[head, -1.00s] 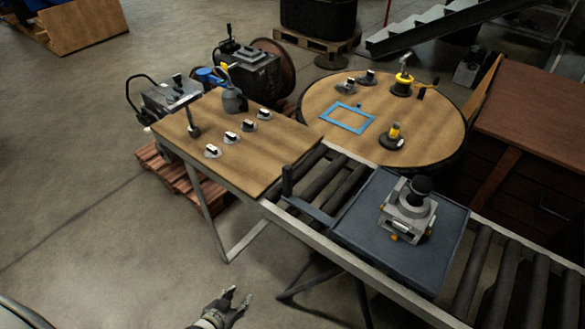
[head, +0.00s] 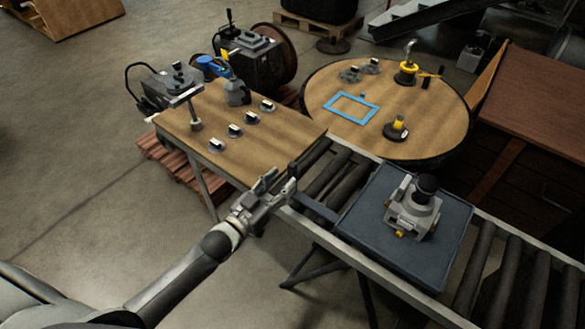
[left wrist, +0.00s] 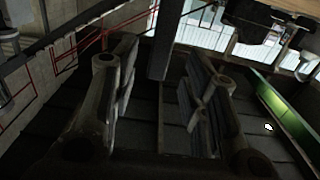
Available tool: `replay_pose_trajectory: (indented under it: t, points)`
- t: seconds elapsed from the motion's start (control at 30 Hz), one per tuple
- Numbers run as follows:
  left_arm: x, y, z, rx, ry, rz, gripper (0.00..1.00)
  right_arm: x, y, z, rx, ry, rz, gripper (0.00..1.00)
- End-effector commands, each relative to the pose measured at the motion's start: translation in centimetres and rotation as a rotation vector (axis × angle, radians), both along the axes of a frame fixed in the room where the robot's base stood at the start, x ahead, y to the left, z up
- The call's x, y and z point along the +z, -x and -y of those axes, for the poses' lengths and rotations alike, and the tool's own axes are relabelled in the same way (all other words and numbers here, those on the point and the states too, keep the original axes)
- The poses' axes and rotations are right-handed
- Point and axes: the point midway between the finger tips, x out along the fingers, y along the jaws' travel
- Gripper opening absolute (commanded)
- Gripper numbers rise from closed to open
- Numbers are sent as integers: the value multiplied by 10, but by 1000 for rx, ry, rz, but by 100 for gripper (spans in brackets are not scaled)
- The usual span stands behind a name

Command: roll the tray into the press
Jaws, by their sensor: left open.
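A dark blue-grey tray (head: 375,243) sits on the roller conveyor in the head view. A grey metal part with a black cylindrical top (head: 412,210) stands on it. A dark bar reaches from the tray's left end toward an upright post, now largely hidden by my left gripper. My left gripper (head: 278,183) is open at the conveyor's left end, just beside the wooden table edge. In the left wrist view its two fingers (left wrist: 162,95) are apart, with a dark upright bar (left wrist: 163,35) showing between them. I cannot tell whether they touch it. My right gripper is not in view.
Bare rollers (head: 487,272) lie right of the tray. A wooden table (head: 255,150) with several small black-and-white parts adjoins the conveyor. A round table (head: 440,120) behind holds a blue frame (head: 351,108) and yellow-and-black parts. I cannot identify the press with certainty.

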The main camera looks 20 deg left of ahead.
Motion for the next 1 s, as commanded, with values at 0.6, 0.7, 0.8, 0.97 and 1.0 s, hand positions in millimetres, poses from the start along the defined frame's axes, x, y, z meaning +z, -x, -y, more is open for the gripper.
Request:
replay_pose_trajectory:
  t: [0.6,0.7,0.8,0.97,1.0]
  points:
    - [0,-53,20,0,0,-1,41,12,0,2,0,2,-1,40]
    - [0,-53,20,0,0,-1,41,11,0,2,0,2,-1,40]
    - [0,-53,20,0,0,-1,37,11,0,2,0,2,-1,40]
    - [0,-53,20,0,0,-1,17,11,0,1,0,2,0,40]
    - [0,-53,20,0,0,-1,12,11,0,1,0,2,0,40]
